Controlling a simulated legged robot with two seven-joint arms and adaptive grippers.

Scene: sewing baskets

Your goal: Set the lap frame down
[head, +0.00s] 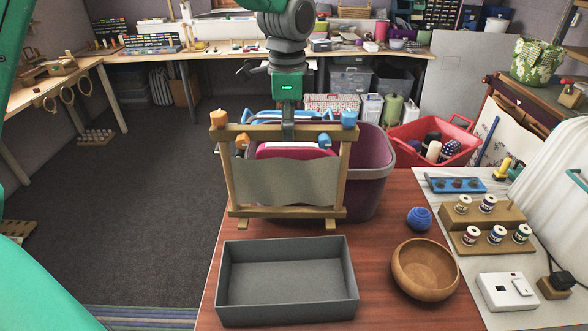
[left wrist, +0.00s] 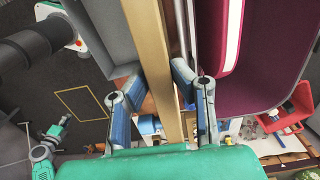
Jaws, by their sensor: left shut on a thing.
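The lap frame (head: 231,180) is wooden, with a grey cloth panel (head: 287,182) and an orange and a blue knob on its top bar. It stands upright at the back left of the red-brown table (head: 385,205). I cannot tell whether its feet touch the table. My left gripper (head: 288,130) comes down from above and is shut on the middle of the top bar. In the left wrist view the bar (left wrist: 153,50) runs between the two fingers of this gripper (left wrist: 164,88). My right gripper is not in view.
A purple-lined basket (head: 372,165) is close behind the frame. A grey open tray (head: 288,308) lies in front of it. A wooden bowl (head: 425,270), a blue ball (head: 419,218) and a spool rack (head: 490,235) are to the right. Little bare table separates frame and tray.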

